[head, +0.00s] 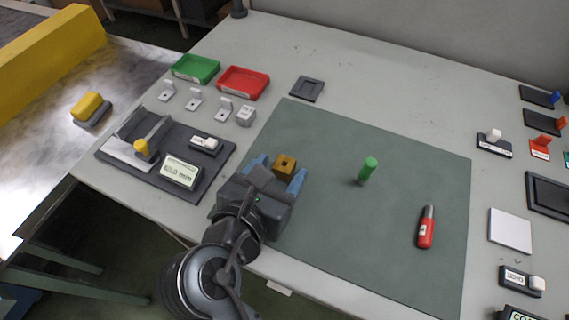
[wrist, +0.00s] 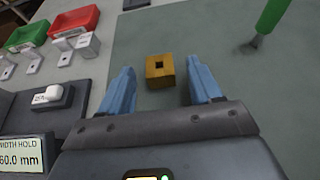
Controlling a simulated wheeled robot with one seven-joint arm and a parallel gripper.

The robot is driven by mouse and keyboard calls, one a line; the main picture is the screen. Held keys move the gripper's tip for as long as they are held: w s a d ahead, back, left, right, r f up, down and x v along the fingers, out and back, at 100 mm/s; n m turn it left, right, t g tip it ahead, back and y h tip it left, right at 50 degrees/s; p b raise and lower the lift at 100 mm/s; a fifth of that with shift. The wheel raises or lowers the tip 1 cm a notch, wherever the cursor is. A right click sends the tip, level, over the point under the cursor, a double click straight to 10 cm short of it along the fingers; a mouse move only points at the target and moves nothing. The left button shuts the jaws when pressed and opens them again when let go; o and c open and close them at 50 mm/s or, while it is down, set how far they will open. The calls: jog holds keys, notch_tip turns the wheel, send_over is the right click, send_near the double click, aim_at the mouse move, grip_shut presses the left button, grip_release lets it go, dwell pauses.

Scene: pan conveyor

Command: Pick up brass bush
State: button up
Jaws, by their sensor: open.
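The brass bush (head: 285,164) is a small golden-brown block with a square dark hole in its top. It stands on the green mat (head: 410,165), near the mat's left side. In the wrist view the bush (wrist: 160,70) lies ahead between the lines of my two blue fingers, close to their tips. My gripper (head: 281,172) is open, with one finger on either side of the bush in the head view. In the wrist view my gripper (wrist: 166,80) shows a clear gap between each finger and the bush. Nothing is held.
A green upright cylinder (head: 368,169) and a red marker-like tool (head: 427,228) are on the mat to the right. A dark gauge station (head: 215,168) with a display stands left of my gripper. Green (head: 196,68) and red (head: 243,82) trays stand behind. The mat beyond the bush is clear.

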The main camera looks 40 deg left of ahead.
jog(key=c, duration=1.1)
grip_shut()
jog(key=shift+r, duration=0.15)
